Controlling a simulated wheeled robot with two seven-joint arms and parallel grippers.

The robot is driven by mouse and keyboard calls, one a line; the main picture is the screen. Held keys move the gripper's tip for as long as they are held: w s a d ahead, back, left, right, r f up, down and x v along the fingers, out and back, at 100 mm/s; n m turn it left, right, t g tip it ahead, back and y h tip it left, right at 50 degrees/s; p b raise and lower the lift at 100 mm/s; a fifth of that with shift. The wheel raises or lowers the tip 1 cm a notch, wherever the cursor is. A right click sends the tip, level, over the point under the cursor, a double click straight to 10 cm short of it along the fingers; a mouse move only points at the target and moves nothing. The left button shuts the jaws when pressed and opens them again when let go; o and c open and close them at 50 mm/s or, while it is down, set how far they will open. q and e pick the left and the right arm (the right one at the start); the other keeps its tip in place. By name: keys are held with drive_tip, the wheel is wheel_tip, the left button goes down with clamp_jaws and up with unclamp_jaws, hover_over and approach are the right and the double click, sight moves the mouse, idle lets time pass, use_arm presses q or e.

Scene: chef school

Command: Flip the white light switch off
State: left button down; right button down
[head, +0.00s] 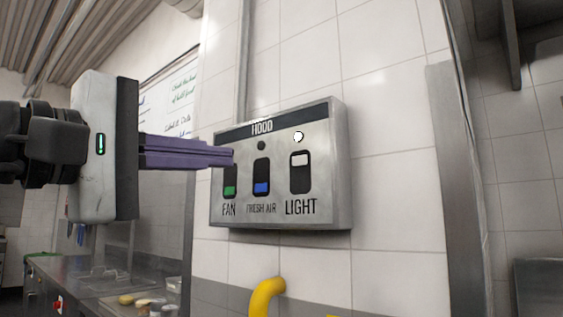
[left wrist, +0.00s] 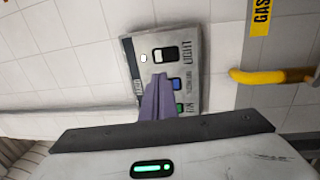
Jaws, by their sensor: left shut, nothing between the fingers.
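The white light switch (head: 300,160) is the rightmost rocker on the metal hood panel (head: 335,190), above the word LIGHT. Its white part shows at the top of its dark slot, and the round lamp (head: 298,137) above it is bright white. My left gripper (head: 232,157) is shut and empty, its purple fingers pointing right in front of the panel's left side, partly covering the FAN switch. In the left wrist view the fingertips (left wrist: 160,77) are just below the light switch (left wrist: 159,54). I cannot tell whether they touch the panel. My right gripper is not in view.
The green fan switch (head: 229,189) and the blue fresh air switch (head: 261,188) sit left of the light switch. A yellow pipe (head: 265,297) is below the panel. A steel counter (head: 75,270) with food is at lower left. The tiled wall right of the panel is clear.

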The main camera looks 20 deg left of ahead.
sight(294, 162)
use_arm(q)
drive_tip(key=p+x, duration=0.1)
drive_tip(key=x, duration=1.2)
drive_tip(key=shift+w+d+p, duration=0.1)
drive_tip(key=shift+p, duration=0.2)
drive_tip(key=shift+w+d, duration=0.15)
drive_tip(key=shift+w, duration=0.25)
drive_tip(key=shift+r, duration=0.1)
drive_tip(key=shift+w+r+g+p, duration=0.25)
drive_tip(key=shift+r+p, duration=0.3)
drive_tip(key=shift+p, duration=0.6)
drive_tip(key=shift+s+f+b, duration=0.1)
drive_tip(key=shift+f+b, duration=0.35)
drive_tip(key=shift+b, duration=0.05)
drive_tip(key=shift+s, duration=0.15)
drive_tip(key=r+v, duration=0.3)
drive_tip(key=v, duration=1)
drive_tip(key=shift+s+b, duration=0.4)
drive_tip(key=shift+b, duration=0.05)
